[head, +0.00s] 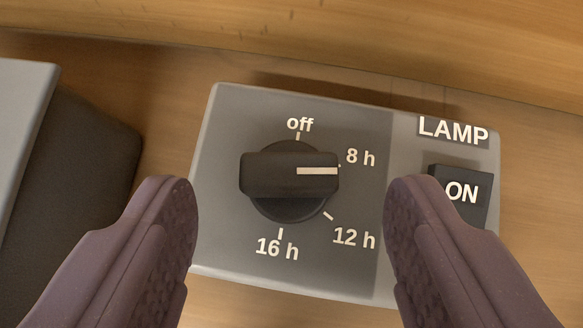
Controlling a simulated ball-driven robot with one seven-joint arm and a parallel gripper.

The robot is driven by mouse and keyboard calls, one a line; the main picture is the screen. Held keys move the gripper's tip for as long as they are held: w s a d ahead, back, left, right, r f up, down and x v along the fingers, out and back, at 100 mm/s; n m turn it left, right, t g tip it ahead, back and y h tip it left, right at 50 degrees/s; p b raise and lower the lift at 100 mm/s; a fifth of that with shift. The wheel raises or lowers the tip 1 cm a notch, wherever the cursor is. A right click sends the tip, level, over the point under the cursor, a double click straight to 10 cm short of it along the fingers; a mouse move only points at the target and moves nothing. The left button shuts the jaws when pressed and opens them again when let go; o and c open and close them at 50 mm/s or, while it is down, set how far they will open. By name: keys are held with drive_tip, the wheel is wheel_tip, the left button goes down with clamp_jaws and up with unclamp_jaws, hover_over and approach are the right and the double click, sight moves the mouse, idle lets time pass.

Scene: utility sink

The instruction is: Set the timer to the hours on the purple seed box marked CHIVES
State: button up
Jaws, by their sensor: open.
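The timer (225,230) is a grey panel lying on a wooden surface. Its black knob (265,172) has a bar grip with a white pointer line. The line points right, at the tick beside the "8 h" mark (360,157). The purple seed box marked CHIVES is not in view.
On the right part of the panel is a lamp label (453,130) above a black switch (461,190) reading "ON", partly hidden by my right finger. A dark grey object (75,165) with a lighter top stands at the left. A wooden edge (300,40) runs along the back.

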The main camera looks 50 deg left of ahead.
sight(289, 178)
drive_tip(key=shift+x, duration=1.4)
drive_tip(key=shift+c, duration=0.2)
drive_tip(key=c, duration=1)
drive_tip(key=shift+r, duration=0.1)
